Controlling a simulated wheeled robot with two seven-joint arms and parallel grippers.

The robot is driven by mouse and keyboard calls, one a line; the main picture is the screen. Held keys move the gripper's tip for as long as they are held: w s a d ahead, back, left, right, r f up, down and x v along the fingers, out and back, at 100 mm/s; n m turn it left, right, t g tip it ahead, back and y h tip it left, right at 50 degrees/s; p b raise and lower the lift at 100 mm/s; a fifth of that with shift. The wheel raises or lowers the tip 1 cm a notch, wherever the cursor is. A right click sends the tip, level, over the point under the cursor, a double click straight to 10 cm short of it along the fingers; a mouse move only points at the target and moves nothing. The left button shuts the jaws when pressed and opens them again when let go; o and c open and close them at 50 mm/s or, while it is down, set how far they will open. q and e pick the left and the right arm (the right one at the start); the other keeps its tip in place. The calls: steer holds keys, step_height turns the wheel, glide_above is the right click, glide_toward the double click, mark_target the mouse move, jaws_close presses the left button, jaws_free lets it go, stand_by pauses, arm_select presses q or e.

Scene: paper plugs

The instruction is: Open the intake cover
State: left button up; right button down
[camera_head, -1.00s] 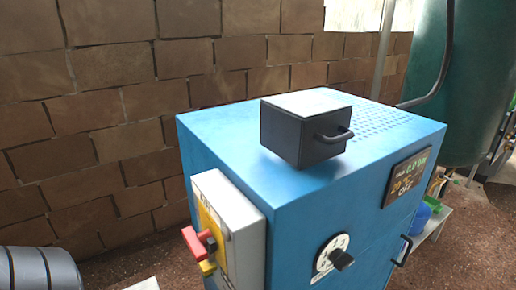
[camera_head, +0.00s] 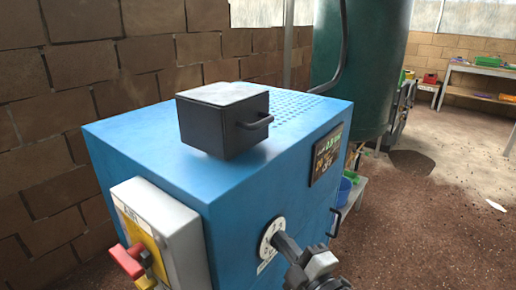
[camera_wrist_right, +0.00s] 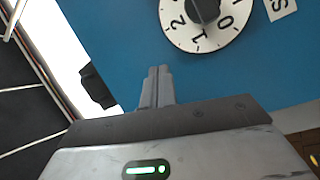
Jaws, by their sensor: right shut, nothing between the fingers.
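The intake cover is a dark box-shaped lid (camera_head: 222,118) with a grey top. It sits shut on top of the blue machine (camera_head: 140,135), and its black bar handle (camera_head: 256,123) sticks out on the right side. My right gripper (camera_head: 302,262) is low at the machine's front, near the dial (camera_head: 268,238) and well below the lid handle. In the right wrist view its fingertips (camera_wrist_right: 158,72) are together and empty, beside the numbered dial (camera_wrist_right: 195,42). The lid is not visible in that view. My left gripper is not in view.
A grey switch box (camera_head: 180,235) with a red handle (camera_head: 127,262) is on the machine's left side. A small display (camera_head: 326,153) and a door handle (camera_head: 334,222) are on the front. A green tank (camera_head: 375,60) stands behind. A brick wall (camera_head: 60,130) runs along the left.

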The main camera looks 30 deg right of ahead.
mark_target(279, 158)
steer(key=d+r+n+t+y+b, duration=0.1)
steer(key=d+r+n+t+y, duration=0.3)
steer(key=n, duration=0.9)
steer(key=d+r+n+g+y+b, duration=0.15)
steer(key=r+n+y, duration=0.5)
steer(key=n, duration=0.75)
steer(key=shift+t+h, duration=0.35)
steer(key=shift+h, duration=0.1)
steer(key=p+x, duration=0.4)
steer(key=x, duration=0.5)
steer(key=shift+r, duration=0.35)
arm_select(q)
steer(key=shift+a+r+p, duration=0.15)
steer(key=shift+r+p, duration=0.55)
steer(key=shift+p, duration=0.3)
arm_select(e)
steer(key=r, duration=0.1)
steer(key=w+r, duration=0.1)
steer(key=r, duration=0.1)
steer(key=shift+a+r, duration=0.15)
steer(key=shift+r, duration=0.1)
steer(key=shift+r, duration=0.1)
